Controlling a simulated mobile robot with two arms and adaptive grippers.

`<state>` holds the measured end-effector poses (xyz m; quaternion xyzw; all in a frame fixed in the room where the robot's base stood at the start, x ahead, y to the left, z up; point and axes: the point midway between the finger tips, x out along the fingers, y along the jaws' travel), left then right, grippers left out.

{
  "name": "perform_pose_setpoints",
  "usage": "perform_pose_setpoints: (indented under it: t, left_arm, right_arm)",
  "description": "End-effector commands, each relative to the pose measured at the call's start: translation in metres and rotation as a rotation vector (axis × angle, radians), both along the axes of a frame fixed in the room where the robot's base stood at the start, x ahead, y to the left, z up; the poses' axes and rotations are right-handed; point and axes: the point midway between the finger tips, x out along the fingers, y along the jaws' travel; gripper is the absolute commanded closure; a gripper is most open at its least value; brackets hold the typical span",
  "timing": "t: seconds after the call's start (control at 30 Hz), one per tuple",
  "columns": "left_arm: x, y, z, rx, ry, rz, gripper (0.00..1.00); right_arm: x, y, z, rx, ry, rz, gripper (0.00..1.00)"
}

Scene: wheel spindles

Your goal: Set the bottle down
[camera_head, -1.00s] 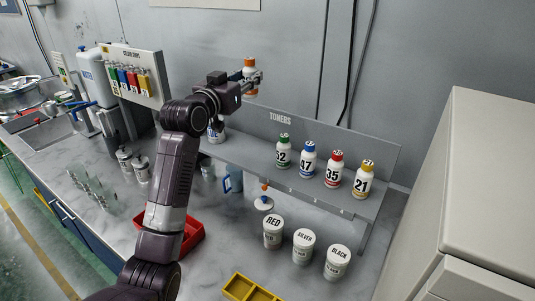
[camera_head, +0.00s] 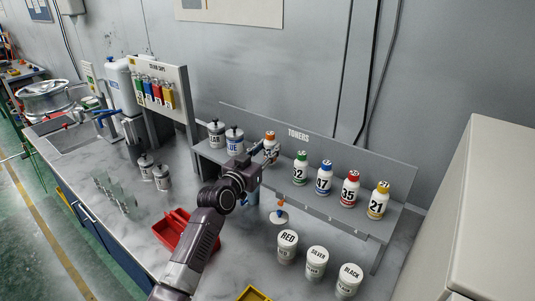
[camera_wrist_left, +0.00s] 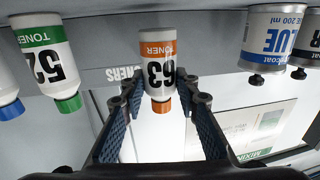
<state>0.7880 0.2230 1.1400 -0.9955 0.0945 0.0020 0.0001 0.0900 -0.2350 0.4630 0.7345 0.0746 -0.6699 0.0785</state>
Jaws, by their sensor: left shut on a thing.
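The white toner bottle with an orange cap and label (camera_head: 270,145) is at the shelf, left of the other toner bottles. In the left wrist view, which is upside down, the bottle (camera_wrist_left: 158,62) shows the number 63 between the finger pads. My left gripper (camera_head: 264,156) is shut on it from the front, and the bottle looks upright. It is at about the height of its neighbours on the grey toner shelf (camera_head: 322,206). The gripper hides part of it in the head view, so I cannot tell whether its base touches the shelf. My right gripper is not in view.
The green-capped bottle 52 (camera_head: 301,168) stands to its right, with blue, red and yellow ones beyond. The BLUE can (camera_head: 235,140) stands to its left. Below are white RED, SILVER and BLACK jars (camera_head: 288,246) and a red tray (camera_head: 172,231).

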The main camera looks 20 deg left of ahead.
Motion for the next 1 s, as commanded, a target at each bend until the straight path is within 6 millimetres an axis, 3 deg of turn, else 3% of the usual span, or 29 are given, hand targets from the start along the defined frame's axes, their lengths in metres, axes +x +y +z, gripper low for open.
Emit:
perform_pose_setpoints:
  t: [0.13, 0.53, 0.57, 0.7, 1.0]
  left_arm:
    - [0.000, 0.000, -0.019, 0.000, 0.000, 0.000, 0.98]
    - [0.000, 0.000, -0.025, 0.001, -0.002, 0.001, 0.98]
    - [0.000, 0.000, -0.024, 0.001, -0.001, 0.000, 0.68]
    - [0.000, 0.000, -0.024, 0.000, 0.000, 0.000, 0.54]
    - [0.000, 0.000, -0.022, 0.000, -0.001, 0.000, 0.54]
  right_arm:
    - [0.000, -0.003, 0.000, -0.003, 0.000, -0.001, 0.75]
    - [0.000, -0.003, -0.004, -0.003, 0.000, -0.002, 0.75]
    - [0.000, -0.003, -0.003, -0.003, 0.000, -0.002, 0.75]
    - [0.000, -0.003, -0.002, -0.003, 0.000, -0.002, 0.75]
    - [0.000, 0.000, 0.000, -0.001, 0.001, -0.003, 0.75]
